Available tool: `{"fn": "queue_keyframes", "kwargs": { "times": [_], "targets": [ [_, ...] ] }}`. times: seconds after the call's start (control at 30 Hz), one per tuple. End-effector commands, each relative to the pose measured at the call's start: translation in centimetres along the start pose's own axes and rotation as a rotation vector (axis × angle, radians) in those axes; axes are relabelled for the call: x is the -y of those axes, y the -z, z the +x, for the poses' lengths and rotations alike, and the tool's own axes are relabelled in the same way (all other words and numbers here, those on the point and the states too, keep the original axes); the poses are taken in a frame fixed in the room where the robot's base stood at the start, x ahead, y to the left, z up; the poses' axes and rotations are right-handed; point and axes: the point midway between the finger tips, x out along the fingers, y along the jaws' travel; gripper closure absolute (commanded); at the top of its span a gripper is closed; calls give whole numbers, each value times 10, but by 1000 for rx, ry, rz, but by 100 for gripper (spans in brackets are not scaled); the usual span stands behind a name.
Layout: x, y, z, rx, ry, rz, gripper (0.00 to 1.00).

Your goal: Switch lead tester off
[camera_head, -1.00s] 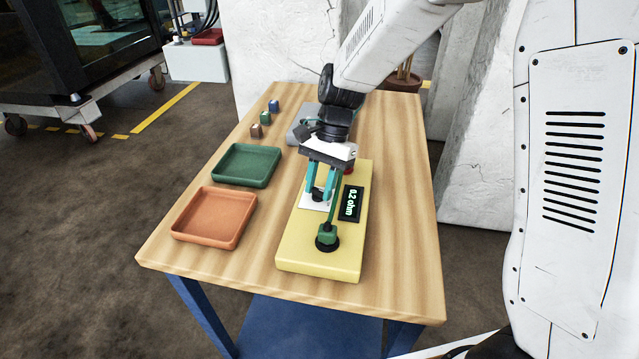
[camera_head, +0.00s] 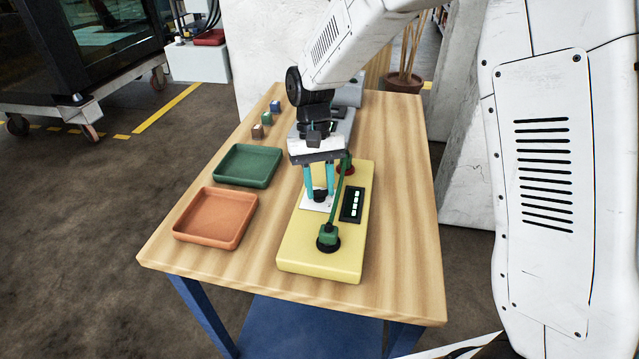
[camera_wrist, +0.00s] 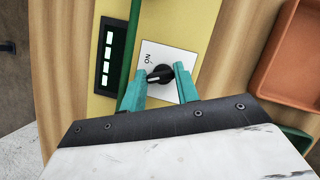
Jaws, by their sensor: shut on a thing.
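The lead tester (camera_head: 305,255) is a yellow box on the wooden table. Its display (camera_head: 352,205) now shows a row of bright bars, also visible in the wrist view (camera_wrist: 107,60). A black rotary knob (camera_wrist: 160,75) sits on a white plate (camera_wrist: 178,52) marked "ON"; other marks are hidden by my fingers. My gripper (camera_head: 319,195) has its teal fingers shut on the knob, one on each side. A green lead (camera_head: 340,200) runs along the tester between a green clip on a black post (camera_head: 328,240) at the front and a red post (camera_head: 346,168) at the back.
A green tray (camera_head: 247,165) and an orange tray (camera_head: 214,217) stand left of the tester. Several small cubes (camera_head: 267,117) sit behind them. The table's right strip is clear.

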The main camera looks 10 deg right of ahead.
Motion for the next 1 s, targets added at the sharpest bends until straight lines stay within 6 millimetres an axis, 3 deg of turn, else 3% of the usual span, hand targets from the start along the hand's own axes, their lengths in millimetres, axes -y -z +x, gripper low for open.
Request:
{"fn": "queue_keyframes", "kwargs": {
  "times": [0.73, 0.77, 0.8, 1.0],
  "targets": [
    [1, 1, -1, -4, -33, -81, 92],
    [1, 1, -1, -4, -33, -80, 61],
    [1, 1, -1, -4, -33, -80, 50],
    [0, 0, -1, -2, -33, -79, 47]
  ]
}}
